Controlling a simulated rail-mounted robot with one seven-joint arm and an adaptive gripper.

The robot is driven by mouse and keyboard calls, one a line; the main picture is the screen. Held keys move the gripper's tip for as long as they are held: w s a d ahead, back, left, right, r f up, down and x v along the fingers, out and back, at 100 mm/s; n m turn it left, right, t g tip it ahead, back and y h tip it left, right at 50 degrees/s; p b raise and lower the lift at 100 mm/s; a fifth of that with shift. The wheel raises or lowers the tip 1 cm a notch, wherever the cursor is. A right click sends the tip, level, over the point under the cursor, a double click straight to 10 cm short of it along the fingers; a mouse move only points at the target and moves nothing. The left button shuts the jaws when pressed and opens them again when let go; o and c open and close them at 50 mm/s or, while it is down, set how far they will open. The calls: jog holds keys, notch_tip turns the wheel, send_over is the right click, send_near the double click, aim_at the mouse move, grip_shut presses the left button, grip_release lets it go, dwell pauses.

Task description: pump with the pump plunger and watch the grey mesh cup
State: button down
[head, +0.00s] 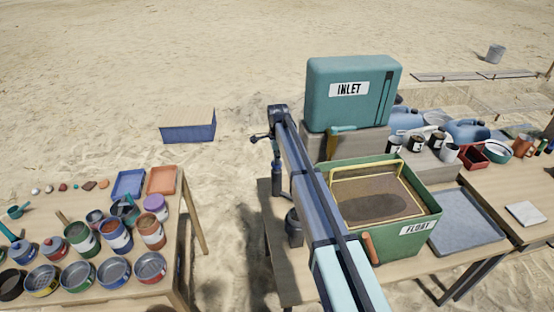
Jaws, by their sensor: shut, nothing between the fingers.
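The green tank labelled FLOAT (405,245) stands on the middle table, with a yellow-framed tray (377,168) over brown contents. An orange handle (369,248) sticks up at its front left. A small dark cylinder (294,228) stands left of the tank, partly behind my arm; I cannot tell whether it is the pump plunger. My gripper (277,198) hangs down at the arm's far end, shut and empty, above and left of that cylinder.
The teal INLET tank (350,90) stands on a block behind the green tank. A grey tray (466,222) lies to the right. Jars and trays crowd the left table (188,215). Blue jugs and cups fill the back right. Sand lies between the tables.

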jog(key=shift+f, duration=0.1)
dwell(0.3)
notch_tip(320, 180, up, 14)
jog(key=b, duration=0.1)
jog(key=shift+s+d, duration=0.15)
jog(key=shift+s, duration=0.1)
dwell(1.4)
jog(key=r+b, duration=0.1)
jog(key=r, duration=0.1)
jog(key=r+b, duration=0.1)
jog(key=r, duration=0.1)
jog(key=shift+w+a+b, duration=0.1)
jog(key=shift+a+b, duration=0.25)
jog(key=f+p, duration=0.1)
jog(key=f, duration=0.3)
jog(key=f+p, duration=0.1)
jog(key=f, duration=0.4)
jog(key=f+p, duration=0.2)
jog(key=f, duration=0.2)
jog(key=shift+w+f, duration=0.25)
jog(key=shift+f, duration=0.2)
